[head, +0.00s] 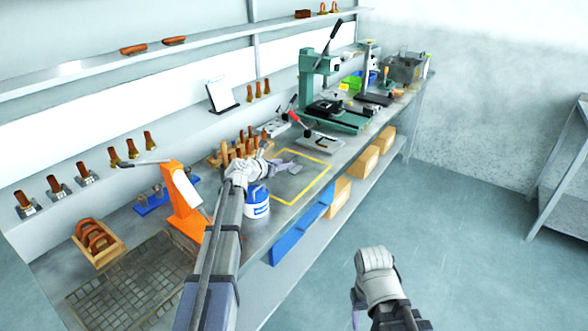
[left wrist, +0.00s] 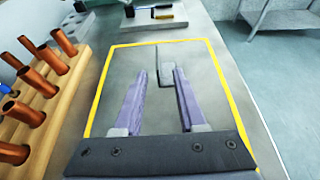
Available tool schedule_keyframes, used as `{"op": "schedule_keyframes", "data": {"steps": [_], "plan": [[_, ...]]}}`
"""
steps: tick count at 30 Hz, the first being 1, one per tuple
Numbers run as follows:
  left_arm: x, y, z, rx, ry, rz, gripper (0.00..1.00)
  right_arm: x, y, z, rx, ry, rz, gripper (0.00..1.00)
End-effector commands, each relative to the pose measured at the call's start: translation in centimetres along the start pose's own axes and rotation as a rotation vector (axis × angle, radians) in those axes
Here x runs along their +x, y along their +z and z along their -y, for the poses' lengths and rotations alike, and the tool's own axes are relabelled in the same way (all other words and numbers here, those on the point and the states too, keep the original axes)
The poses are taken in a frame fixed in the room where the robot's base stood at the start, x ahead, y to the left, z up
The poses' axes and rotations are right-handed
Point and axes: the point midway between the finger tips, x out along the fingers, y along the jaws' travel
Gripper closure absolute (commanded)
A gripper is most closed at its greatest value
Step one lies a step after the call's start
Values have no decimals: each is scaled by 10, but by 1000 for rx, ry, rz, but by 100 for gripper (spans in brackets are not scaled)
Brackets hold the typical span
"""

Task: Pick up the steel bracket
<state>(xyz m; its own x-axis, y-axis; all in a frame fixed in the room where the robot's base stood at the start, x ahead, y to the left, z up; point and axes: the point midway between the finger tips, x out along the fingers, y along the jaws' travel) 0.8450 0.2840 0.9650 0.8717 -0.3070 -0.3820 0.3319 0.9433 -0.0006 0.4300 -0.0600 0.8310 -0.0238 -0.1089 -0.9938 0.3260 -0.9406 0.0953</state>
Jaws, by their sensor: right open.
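The steel bracket (left wrist: 166,76), a small grey angled piece, lies inside the yellow outline on the steel bench. It also shows as a small grey shape in the head view (head: 295,169). My left gripper (head: 283,163) is over the outlined area, right by the bracket. In the left wrist view its two purple fingers (left wrist: 160,78) are apart, with the bracket between or just past their tips; I cannot tell if they touch it. My right gripper (head: 357,305) hangs low in front of the bench, open, well away from the bracket.
A blue-and-white tub (head: 257,202) stands beside my left arm. A wooden rack with copper tubes (left wrist: 40,98) is left of the outline. An orange stand (head: 182,203) is further left and a green press (head: 318,85) further back. The outlined area is otherwise clear.

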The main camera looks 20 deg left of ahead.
Motion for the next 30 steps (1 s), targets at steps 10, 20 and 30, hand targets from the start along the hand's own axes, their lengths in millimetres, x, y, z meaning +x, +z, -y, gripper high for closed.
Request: {"op": "schedule_keyframes", "data": {"steps": [10, 20, 30], "plan": [[41, -1, -5, 1, 0, 0, 60, 17, -1, 2, 0, 0, 0, 43], [39, -1, -4, 1, 0, 0, 79, 16, -1, 2, 0, 0, 0, 43], [39, -1, -4, 1, 0, 0, 100, 16, -1, 2, 0, 0, 0, 43]]}}
